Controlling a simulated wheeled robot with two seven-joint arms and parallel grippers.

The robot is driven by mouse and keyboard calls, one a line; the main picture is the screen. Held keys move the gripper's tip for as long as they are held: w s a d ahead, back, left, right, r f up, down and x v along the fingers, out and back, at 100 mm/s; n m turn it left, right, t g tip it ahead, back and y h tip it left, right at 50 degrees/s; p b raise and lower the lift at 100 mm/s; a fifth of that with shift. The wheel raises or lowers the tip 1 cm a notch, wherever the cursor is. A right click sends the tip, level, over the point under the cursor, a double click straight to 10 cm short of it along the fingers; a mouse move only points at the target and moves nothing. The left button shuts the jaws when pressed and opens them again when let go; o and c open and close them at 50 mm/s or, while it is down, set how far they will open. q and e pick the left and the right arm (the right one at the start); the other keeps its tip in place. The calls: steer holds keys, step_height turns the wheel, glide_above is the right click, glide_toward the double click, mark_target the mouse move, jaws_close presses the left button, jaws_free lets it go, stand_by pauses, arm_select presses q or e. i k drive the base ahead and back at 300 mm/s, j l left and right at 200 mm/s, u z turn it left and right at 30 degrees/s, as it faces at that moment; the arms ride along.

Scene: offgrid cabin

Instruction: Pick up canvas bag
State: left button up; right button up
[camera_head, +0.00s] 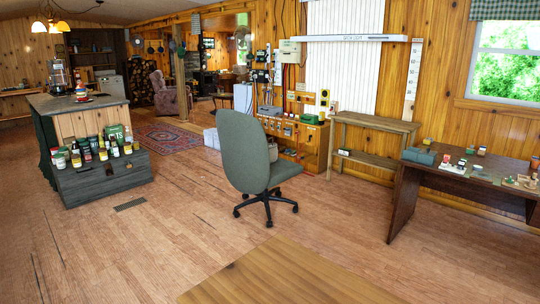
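I cannot make out a canvas bag for certain in the head view. A low grey-green bundle (419,156) lies on the left end of the dark wooden desk (402,205) at the right; it is too small to tell whether it is a bag. A pale, box-like or bag-like item (211,138) rests on the floor behind the office chair, partly hidden. Neither of my grippers is in view.
A green office chair (246,150) stands mid-room. A wooden tabletop (285,275) fills the near foreground. A dark chest (105,183) with several cans and jars stands left, by a counter (70,102). A wooden shelf (375,123) lines the wall. The left-centre floor is open.

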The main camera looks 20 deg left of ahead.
mark_target(272, 147)
steer(key=u, duration=3.1)
steer(key=i+j+z, duration=0.1)
steer(key=i+z, duration=0.3)
steer(key=i, duration=0.6)
steer(key=i+z, duration=0.25)
steer(key=i, duration=0.45)
steer(key=i+z, duration=0.3)
steer(key=i, duration=0.45)
steer(key=i+z, duration=0.7)
steer(key=i+j+z, duration=0.2)
steer(key=i+z, duration=0.15)
steer(key=i+l+z, duration=0.15)
steer(key=i+z, duration=0.55)
steer(key=z, duration=0.2)
steer(key=i+j+z, duration=0.1)
steer(key=i+z, duration=0.3)
steer(key=k, duration=0.05)
